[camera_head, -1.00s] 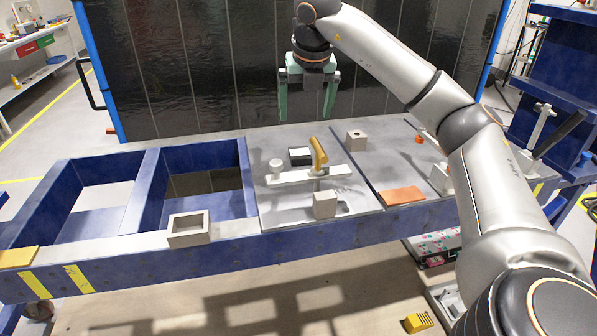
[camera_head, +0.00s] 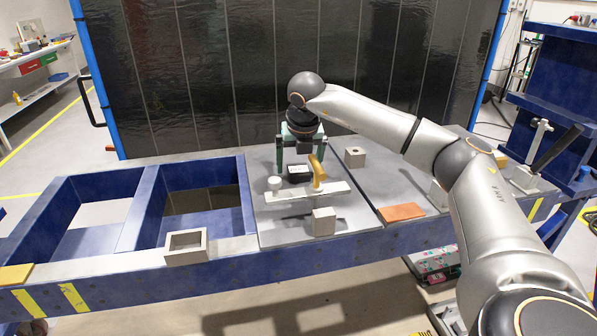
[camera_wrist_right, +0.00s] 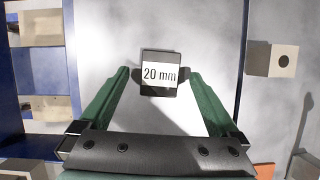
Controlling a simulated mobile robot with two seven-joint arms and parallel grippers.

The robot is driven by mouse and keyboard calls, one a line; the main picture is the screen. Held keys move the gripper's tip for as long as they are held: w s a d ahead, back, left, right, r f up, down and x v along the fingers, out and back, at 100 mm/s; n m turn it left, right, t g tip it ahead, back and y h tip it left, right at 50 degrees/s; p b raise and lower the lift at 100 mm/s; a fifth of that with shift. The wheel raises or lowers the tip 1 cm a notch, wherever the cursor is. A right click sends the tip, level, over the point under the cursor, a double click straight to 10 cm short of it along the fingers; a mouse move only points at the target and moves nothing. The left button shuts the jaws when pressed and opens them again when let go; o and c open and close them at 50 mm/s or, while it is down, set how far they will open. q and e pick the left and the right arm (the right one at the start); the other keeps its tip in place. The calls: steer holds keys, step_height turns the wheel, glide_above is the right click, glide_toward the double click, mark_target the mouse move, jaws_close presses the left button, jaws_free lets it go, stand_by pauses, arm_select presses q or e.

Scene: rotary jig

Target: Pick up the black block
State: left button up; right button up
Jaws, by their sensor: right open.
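The black block (camera_head: 299,173) lies on the grey plate at the back of the bench, behind a white bar. In the right wrist view the black block (camera_wrist_right: 160,88) has a white label reading "20 mm". My right gripper (camera_head: 301,168) is open and points down over the block. In the wrist view the green fingers of my right gripper (camera_wrist_right: 162,82) stand on either side of the block, with a gap on the left and on the right. How high the fingertips are above the plate is hard to tell. My left gripper is not in view.
A yellow handle (camera_head: 317,172) stands just right of the block, near the white bar (camera_head: 306,193) and a white cylinder (camera_head: 274,183). A grey block with a hole (camera_head: 355,157) is to the right. A grey block (camera_head: 324,222) and orange plate (camera_head: 402,212) are nearer.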

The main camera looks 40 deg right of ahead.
steer(key=shift+w+d+f, duration=0.1)
steer(key=shift+w+f, duration=0.05)
steer(key=shift+f, duration=0.35)
jaws_close()
stand_by(0.4)
steer(key=shift+r, duration=0.1)
